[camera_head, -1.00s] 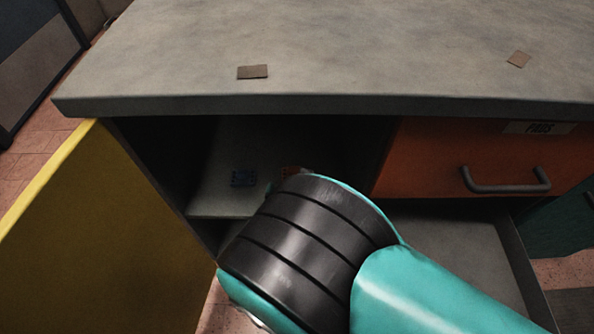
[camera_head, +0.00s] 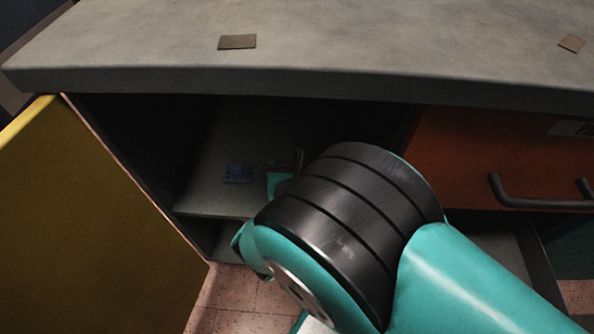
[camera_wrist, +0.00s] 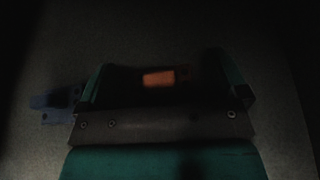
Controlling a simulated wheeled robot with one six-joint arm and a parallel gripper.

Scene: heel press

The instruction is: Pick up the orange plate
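The orange plate (camera_wrist: 158,78) shows in the dim wrist view as a small orange block on the shelf. It lies between the two fingers of my gripper (camera_wrist: 165,70), with a gap on each side. My gripper is open and has no hold on it; I cannot tell its height above the shelf. In the head view the orange plate is hidden behind my arm, and only a teal bit of my gripper (camera_head: 279,182) shows inside the cabinet.
A blue plate (camera_head: 238,174) lies on the cabinet shelf (camera_head: 205,199), left of my gripper; it also shows in the wrist view (camera_wrist: 58,104). The yellow door (camera_head: 85,210) stands open at left. An orange drawer (camera_head: 480,160) is right. The grey worktop (camera_head: 330,45) overhangs the shelf.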

